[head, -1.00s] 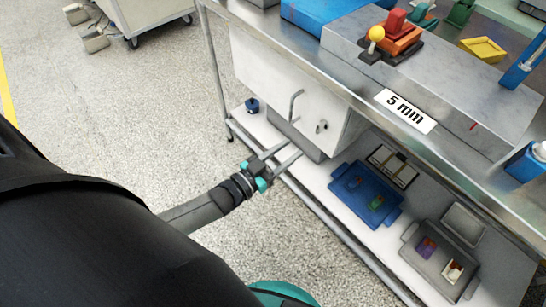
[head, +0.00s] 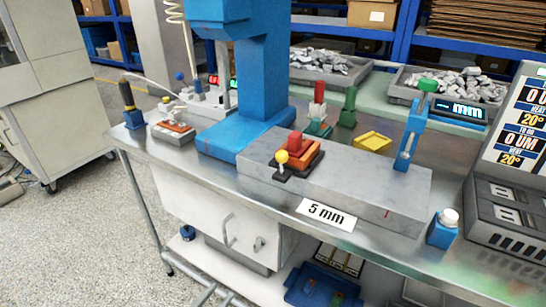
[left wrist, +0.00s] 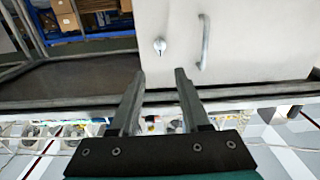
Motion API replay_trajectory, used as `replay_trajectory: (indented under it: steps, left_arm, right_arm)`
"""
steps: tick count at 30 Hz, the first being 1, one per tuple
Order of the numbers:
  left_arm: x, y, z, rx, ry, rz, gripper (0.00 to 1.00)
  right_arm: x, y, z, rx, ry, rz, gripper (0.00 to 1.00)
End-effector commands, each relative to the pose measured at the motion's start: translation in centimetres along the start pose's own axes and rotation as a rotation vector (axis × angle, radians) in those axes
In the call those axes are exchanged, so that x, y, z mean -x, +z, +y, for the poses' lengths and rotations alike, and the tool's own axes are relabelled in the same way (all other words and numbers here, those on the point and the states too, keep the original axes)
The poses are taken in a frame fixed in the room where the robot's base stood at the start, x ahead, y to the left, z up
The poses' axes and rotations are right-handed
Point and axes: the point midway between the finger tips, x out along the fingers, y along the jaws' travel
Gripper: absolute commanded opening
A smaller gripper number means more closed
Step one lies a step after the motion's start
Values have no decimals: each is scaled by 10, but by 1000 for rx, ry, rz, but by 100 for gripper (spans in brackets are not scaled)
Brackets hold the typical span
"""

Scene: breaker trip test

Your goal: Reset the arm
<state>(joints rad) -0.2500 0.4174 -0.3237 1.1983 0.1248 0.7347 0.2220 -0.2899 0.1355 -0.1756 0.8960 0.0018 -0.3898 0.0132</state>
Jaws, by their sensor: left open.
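My left gripper (head: 222,294) shows only by its fingers at the bottom edge of the head view. It is below and in front of the white cabinet (head: 180,195) under the bench. In the left wrist view the same gripper (left wrist: 160,78) has its two grey fingers apart with nothing between them. The fingers appear clear of both. The rest of my left arm is out of the head view, and my right gripper is not seen.
The metal bench (head: 165,160) carries a blue press (head: 262,90), a grey block (head: 400,190) labelled 5 mm and a red-handled device (head: 300,155). A blue tray (head: 325,290) is on the lower shelf. Open floor (head: 80,230) lies left of the bench.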

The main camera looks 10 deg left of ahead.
Motion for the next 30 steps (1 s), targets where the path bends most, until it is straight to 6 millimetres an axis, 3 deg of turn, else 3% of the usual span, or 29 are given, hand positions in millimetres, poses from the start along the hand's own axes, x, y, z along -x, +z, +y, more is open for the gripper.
replay_trajectory:
  steps: [4, 8, 12, 16, 18, 22, 25, 30]
  left_arm:
    - [7, 28, -4, -7, -38, -102, 46]
    - [36, 94, -11, -21, -116, -361, 46]
    - [102, 178, -4, -22, -189, -733, 46]
    - [172, 230, 16, -8, -214, -1040, 46]
    - [204, 246, 28, 2, -213, -1168, 46]
    - [246, 261, 46, 15, -205, -1325, 46]
    - [260, 265, 53, 20, -200, -1380, 46]
    - [261, 266, 53, 21, -199, -1385, 46]
  right_arm:
    - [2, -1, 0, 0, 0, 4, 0]
    - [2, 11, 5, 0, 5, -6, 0]
    - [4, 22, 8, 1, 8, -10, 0]
    - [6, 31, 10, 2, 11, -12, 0]
    - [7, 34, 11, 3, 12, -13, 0]
    - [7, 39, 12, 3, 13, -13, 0]
    - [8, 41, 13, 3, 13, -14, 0]
    - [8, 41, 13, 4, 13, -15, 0]
